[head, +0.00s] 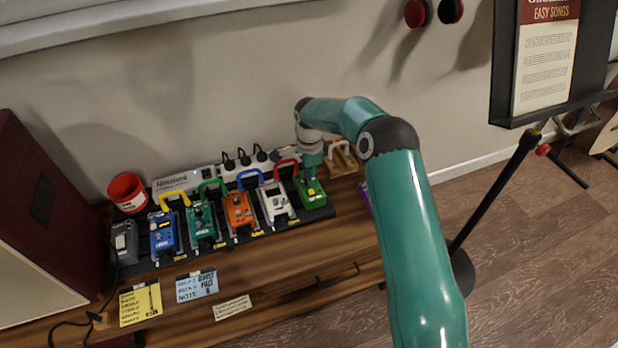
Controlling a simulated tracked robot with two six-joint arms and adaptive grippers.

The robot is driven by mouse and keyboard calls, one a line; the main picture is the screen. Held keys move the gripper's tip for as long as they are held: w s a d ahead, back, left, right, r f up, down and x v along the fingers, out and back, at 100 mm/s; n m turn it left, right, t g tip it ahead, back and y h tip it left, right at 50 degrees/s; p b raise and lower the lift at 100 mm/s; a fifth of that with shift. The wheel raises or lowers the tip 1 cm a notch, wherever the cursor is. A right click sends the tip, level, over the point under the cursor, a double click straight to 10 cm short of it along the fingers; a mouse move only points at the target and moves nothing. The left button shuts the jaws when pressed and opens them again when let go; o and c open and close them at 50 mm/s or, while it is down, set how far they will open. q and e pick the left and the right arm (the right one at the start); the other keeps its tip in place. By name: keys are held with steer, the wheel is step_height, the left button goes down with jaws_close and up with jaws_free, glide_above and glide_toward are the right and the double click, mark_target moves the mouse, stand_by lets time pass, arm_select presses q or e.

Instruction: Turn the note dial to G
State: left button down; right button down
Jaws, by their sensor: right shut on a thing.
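My right gripper (311,176) reaches down from above onto the bright green pedal (312,194) at the right end of the pedal row. It is shut at the top of this pedal, on what appears to be the note dial. The dial itself is hidden by the gripper, and its letter marks are too small to read. The green pedal sits flat on the black pedalboard (240,232). My left gripper is not in view.
A white pedal (275,203), an orange pedal (239,211), a teal pedal (202,222) and a blue pedal (164,235) stand to the left. Coloured cables arch between them. A red cup (127,190) and a power strip (240,164) stand behind. Notes lie along the wooden front.

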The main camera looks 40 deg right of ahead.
steer(key=shift+w+a+r, duration=0.1)
steer(key=shift+w, duration=0.05)
steer(key=c, duration=1.3)
jaws_free()
steer(key=shift+c, duration=0.2)
step_height(320, 180, up, 12)
